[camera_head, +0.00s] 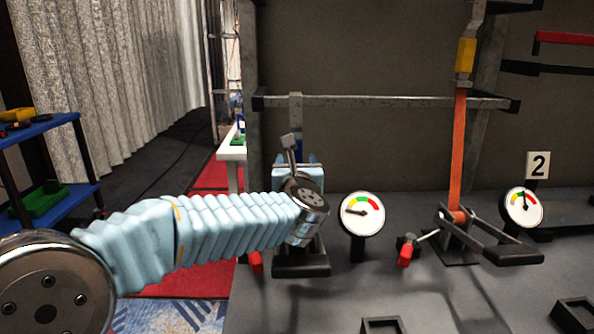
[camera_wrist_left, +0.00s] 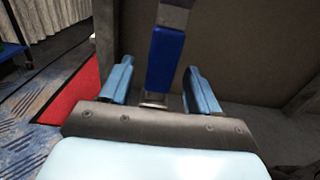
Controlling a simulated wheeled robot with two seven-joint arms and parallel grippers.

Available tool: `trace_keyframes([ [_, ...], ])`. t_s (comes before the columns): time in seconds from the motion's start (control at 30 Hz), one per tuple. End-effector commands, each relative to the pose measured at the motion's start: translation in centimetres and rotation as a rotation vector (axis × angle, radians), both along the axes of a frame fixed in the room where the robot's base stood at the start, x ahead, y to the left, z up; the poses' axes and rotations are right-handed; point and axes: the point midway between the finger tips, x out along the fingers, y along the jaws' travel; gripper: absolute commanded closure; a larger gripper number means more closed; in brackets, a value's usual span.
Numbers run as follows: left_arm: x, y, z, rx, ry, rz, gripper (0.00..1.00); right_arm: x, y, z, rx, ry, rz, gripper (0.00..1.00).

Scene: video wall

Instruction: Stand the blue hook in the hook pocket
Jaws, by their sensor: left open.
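The blue hook (camera_head: 298,148) is upright, with a grey metal upper part that overlaps the horizontal metal bar (camera_head: 400,102); I cannot tell whether they touch. My left gripper (camera_head: 296,160) is at its blue section, which is partly hidden behind my wrist. In the left wrist view the hook's blue section (camera_wrist_left: 165,60) stands between the two open fingers of my left gripper (camera_wrist_left: 160,85), with gaps on both sides. Dark open pockets (camera_head: 383,325) and (camera_head: 577,315) lie at the front edge; I cannot tell which is the hook pocket. My right gripper is not in view.
A white gauge (camera_head: 362,213) stands right of my left wrist. An orange strap (camera_head: 457,150) rises from a dark base, near a red-handled lever (camera_head: 406,252). A blue shelf (camera_head: 50,128) is at left.

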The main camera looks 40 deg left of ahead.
Motion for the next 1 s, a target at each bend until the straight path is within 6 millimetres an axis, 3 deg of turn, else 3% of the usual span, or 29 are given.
trace_keyframes([
  [0.23,2.4,2.1,0.0,0.0,0.003,0.001,0.38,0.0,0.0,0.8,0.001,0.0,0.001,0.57],
  [0.6,2.9,2.5,0.0,0.001,0.001,0.0,0.38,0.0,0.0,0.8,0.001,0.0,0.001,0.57],
  [1.0,2.8,2.4,0.0,0.001,0.001,0.0,1.0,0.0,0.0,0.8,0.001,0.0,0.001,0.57],
])
